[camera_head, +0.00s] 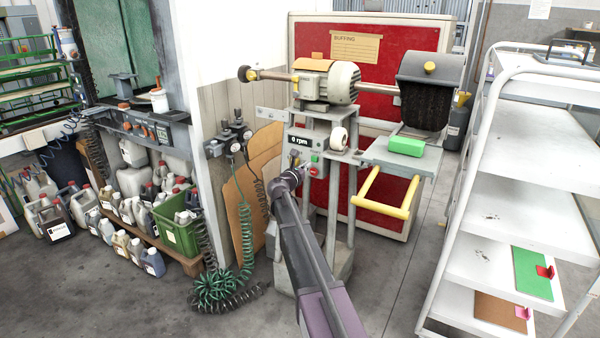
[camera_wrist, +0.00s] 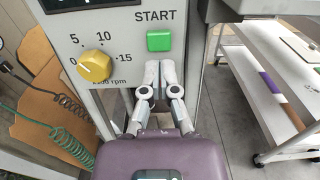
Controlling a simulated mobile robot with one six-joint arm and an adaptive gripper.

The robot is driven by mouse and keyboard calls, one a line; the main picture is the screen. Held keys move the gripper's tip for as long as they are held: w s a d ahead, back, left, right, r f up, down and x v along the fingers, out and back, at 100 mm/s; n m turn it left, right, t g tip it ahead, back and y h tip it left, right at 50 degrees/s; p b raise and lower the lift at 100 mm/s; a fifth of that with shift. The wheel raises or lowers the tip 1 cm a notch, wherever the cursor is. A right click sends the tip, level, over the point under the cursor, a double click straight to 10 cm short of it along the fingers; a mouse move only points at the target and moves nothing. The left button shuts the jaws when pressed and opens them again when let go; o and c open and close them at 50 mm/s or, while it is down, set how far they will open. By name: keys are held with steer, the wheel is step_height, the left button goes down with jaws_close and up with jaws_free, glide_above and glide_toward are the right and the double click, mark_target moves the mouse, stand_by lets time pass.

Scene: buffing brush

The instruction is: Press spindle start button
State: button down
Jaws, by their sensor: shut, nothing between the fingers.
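The green start button (camera_wrist: 159,40) sits under the word START on the grey control panel (camera_wrist: 120,25) in the wrist view. A yellow speed dial (camera_wrist: 94,66) is left of it. My gripper (camera_wrist: 160,68) is shut and empty. Its fingertips appear just below the green button in the picture; I cannot tell whether they touch the panel. In the head view my arm reaches the panel below the display reading 0 rpm (camera_head: 299,141), and my gripper (camera_head: 300,172) hides part of the panel.
The black buffing brush (camera_head: 424,108) and motor (camera_head: 328,83) stand above the panel. A green block (camera_head: 406,146) lies on the side shelf, above a yellow handle (camera_head: 385,190). A white shelf cart (camera_head: 515,215) stands right. Coiled hoses (camera_head: 222,285) and jugs are left.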

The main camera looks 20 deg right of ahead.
mark_target(314, 159)
steer(key=shift+x, duration=1.9)
steer(key=shift+w, duration=0.1)
steer(key=shift+x, duration=0.8)
steer(key=shift+d+r, duration=0.1)
steer(key=shift+r, duration=0.05)
steer(key=v, duration=1.4)
steer(key=shift+a, duration=0.2)
